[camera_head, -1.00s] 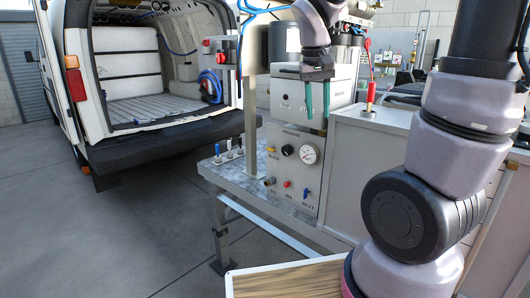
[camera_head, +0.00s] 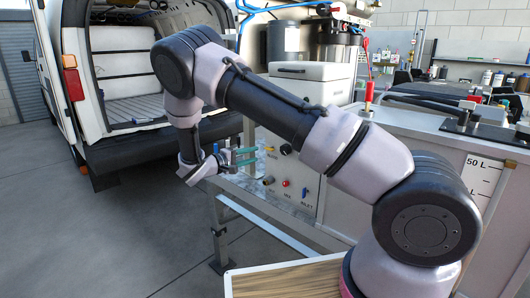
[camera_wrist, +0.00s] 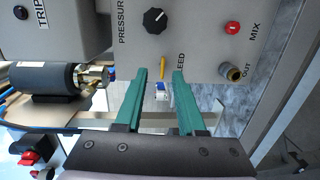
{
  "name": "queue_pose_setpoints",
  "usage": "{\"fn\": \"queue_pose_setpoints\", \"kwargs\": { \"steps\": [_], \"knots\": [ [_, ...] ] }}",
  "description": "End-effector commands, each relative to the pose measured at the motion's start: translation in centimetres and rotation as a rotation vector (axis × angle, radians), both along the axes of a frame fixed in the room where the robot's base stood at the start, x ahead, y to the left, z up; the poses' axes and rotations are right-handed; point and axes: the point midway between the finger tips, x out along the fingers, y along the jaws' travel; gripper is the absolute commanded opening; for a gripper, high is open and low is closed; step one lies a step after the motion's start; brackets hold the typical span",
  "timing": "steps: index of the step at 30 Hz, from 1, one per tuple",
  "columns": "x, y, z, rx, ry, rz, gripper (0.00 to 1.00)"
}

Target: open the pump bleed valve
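The pump bleed valve is a small yellow lever (camera_wrist: 162,68) on the grey pump panel (camera_wrist: 196,50). In the wrist view it lies near the gap between my fingertips, beside a label of which "EED" shows. My gripper (camera_wrist: 160,75) is open, with its two green fingers on either side of the lever's line and nothing held. I cannot tell whether the fingertips reach the lever's depth. In the head view my gripper (camera_head: 256,155) points right, toward the panel (camera_head: 308,178), and the lever there is hard to make out.
A black pressure knob (camera_wrist: 155,20), a red MIX button (camera_wrist: 232,28) and a brass OUT port (camera_wrist: 232,72) are on the panel. A dark cylinder with a brass fitting (camera_wrist: 92,76) is at left. The van (camera_head: 120,150) stands behind my arm.

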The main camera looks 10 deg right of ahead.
Motion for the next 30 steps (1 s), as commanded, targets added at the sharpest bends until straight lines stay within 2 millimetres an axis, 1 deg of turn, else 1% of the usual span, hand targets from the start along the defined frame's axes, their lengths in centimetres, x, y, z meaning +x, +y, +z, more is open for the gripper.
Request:
{"fn": "queue_pose_setpoints", "kwargs": {
  "steps": [1, 3, 6, 8, 11, 21, 27, 30],
  "knots": [
    [0.2, 0.9, -0.8, -0.031, -0.011, 0.034, 0.39],
    [0.5, 1.7, -1.3, -0.057, -0.024, 0.065, 0.39],
    [0.8, 2.1, -1.7, -0.074, -0.034, 0.085, 0.39],
    [1.0, 1.8, -1.7, -0.076, -0.037, 0.088, 0.39],
    [1.8, 0.7, -1.7, -0.075, -0.034, 0.084, 0.39],
    [5.5, -4.5, -1.7, -0.073, -0.033, 0.084, 0.39],
    [6.7, -6.2, -1.7, -0.073, -0.033, 0.085, 0.39],
    [7.0, -6.4, -1.7, -0.073, -0.033, 0.086, 0.39]
  ]
}}
